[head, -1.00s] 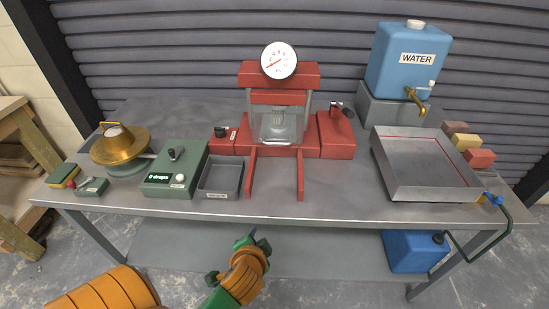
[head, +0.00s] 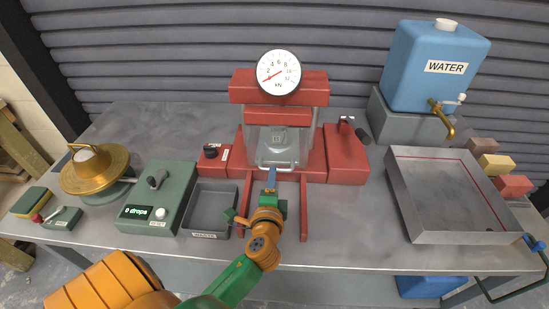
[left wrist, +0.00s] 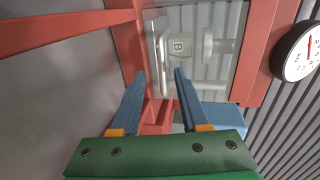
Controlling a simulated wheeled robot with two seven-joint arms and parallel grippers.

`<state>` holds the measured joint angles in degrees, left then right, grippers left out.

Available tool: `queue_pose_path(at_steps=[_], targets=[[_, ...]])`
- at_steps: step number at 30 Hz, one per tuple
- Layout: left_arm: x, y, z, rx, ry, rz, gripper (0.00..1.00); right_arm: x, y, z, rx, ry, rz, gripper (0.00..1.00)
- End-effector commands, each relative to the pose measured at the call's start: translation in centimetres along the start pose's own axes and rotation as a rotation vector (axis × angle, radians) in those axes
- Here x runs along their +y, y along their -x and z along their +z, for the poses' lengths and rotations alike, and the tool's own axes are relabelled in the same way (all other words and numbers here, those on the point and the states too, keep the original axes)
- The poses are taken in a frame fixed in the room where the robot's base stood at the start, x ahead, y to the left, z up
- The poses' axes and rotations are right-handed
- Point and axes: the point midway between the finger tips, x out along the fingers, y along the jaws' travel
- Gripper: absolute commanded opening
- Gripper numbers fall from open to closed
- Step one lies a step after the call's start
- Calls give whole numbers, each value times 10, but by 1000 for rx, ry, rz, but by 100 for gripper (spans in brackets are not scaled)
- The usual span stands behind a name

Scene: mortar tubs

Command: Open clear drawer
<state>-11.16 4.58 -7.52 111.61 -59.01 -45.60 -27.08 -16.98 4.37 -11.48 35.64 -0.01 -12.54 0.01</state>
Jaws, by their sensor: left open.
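The clear drawer (head: 284,146) sits in the red press (head: 326,142), with a pale bar handle (head: 280,168) on its front. A block marked B shows through the clear panel. In the left wrist view the clear drawer (left wrist: 205,72) fills the upper middle, with its handle at the left of the panel. My left gripper (head: 271,178) is just in front of the handle, and its blue fingers (left wrist: 160,73) are open with nothing between them; the handle is just beyond the tips. Whether a finger touches it, I cannot tell. My right gripper is not in view.
Two red legs (head: 304,210) of the press flank my gripper. A grey bin (head: 211,233) and a green drop-counter box (head: 160,200) stand left. A dial gauge (head: 279,73) tops the press. A metal tray (head: 455,238) and a blue water tank (head: 435,65) are right.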

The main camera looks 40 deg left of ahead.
Motion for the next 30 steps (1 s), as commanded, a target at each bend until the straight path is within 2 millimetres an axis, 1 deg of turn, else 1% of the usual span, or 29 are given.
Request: queue_pose_path(at_steps=[3,6,9,12,17,18,20,21,22,23,30], targets=[[-2,-25,0,-1,-2,-2,45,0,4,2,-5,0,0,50],[-2,-44,1,-2,0,-1,45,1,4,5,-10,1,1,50],[0,-56,0,-1,2,1,45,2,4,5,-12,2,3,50],[0,-60,1,-1,1,2,45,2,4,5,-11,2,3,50],[0,-60,1,-1,2,2,45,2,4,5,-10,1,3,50],[0,-60,1,-1,2,2,39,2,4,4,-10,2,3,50],[0,-60,1,-1,2,2,23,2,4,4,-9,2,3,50],[0,-60,1,-1,2,2,12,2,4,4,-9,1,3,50],[0,-60,1,-1,2,2,4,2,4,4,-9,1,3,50],[0,-60,1,-1,2,2,0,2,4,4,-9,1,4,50],[0,-60,1,-1,2,2,0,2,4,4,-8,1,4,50]])
